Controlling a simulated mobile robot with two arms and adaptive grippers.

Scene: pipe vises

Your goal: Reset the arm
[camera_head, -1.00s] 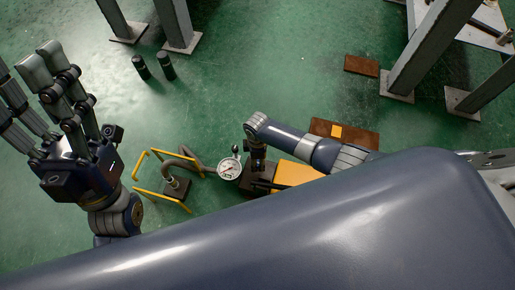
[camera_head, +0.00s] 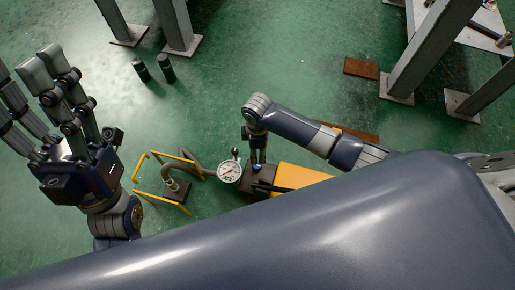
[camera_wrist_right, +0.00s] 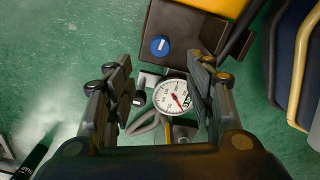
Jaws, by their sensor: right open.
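My right arm (camera_head: 296,127) reaches in from the right. Its gripper (camera_head: 257,156) points down over a pump unit beside a round white dial gauge (camera_head: 230,171). In the right wrist view the two fingers of this gripper (camera_wrist_right: 162,78) stand apart, open, with nothing held. The gauge (camera_wrist_right: 171,97) shows in the gap between them, apparently beyond the fingers. My left gripper (camera_head: 22,76) is large at the left edge, its fingers spread and empty.
The pump unit has a dark box (camera_wrist_right: 175,50) with a blue knob (camera_wrist_right: 160,45) and a yellow part (camera_head: 298,177). A yellow frame (camera_head: 162,203) and hose (camera_head: 205,158) are left of it. Two black cylinders (camera_head: 166,69) stand on the green floor. Grey legs (camera_head: 428,50) rise upper right.

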